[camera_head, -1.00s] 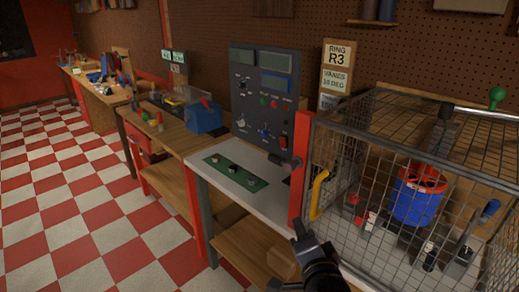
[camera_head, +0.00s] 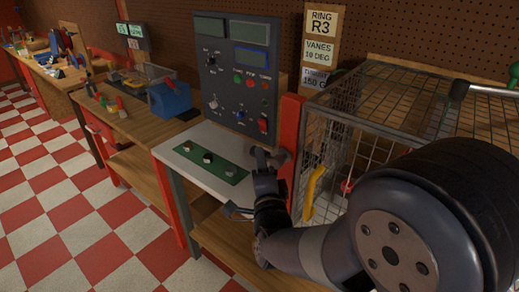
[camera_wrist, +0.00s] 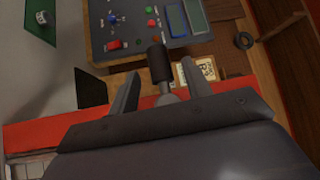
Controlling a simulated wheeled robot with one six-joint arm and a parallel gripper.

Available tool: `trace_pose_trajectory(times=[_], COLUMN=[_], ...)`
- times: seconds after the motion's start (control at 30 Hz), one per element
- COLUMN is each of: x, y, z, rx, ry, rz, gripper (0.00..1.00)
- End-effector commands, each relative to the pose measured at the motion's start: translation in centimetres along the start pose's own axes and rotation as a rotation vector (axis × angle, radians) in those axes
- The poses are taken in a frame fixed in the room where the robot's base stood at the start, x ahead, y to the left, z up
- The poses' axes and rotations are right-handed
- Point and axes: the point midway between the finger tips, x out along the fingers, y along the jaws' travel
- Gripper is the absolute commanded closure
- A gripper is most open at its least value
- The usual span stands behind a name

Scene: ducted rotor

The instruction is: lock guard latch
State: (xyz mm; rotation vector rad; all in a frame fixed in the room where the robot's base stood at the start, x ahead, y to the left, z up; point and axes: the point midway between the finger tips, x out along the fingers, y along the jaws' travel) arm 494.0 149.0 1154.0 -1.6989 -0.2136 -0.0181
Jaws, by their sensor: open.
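The guard is a wire mesh cage (camera_head: 335,150) with a yellow handle (camera_head: 314,188) on its front. A red post (camera_head: 291,125) stands at its left edge, and the dark latch handle (camera_head: 281,157) is on that post, partly hidden by my gripper. My gripper (camera_head: 265,160) is at the post, in front of the latch. In the wrist view the latch shows as a black cylindrical grip (camera_wrist: 159,62) on a pale metal stem. My gripper's open fingers (camera_wrist: 160,82) stand on both sides of it. I cannot tell whether either finger touches it.
A grey control panel (camera_head: 238,75) with switches and screens stands behind the latch. A white bench top with a green button plate (camera_head: 210,162) lies to the left. A sign board (camera_head: 320,45) stands behind the cage. My arm covers much of the cage.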

Motion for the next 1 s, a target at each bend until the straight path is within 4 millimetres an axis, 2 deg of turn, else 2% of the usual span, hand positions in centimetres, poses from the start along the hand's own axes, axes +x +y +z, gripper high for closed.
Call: trace_pose_trajectory(times=[0.1, 0.3, 0.67, 1.0], x=[1.9, 3.6, 4.0, 3.9], y=[-0.2, -0.1, 0.1, 0.0], z=[-0.1, -0.1, 0.0, 0.0], rx=[0.000, -0.001, 0.000, 0.000], ry=[0.001, 0.000, -0.001, -0.001], rz=[0.001, 0.001, 0.001, 0.001], gripper=[0.53, 0.53, 0.53, 0.80])
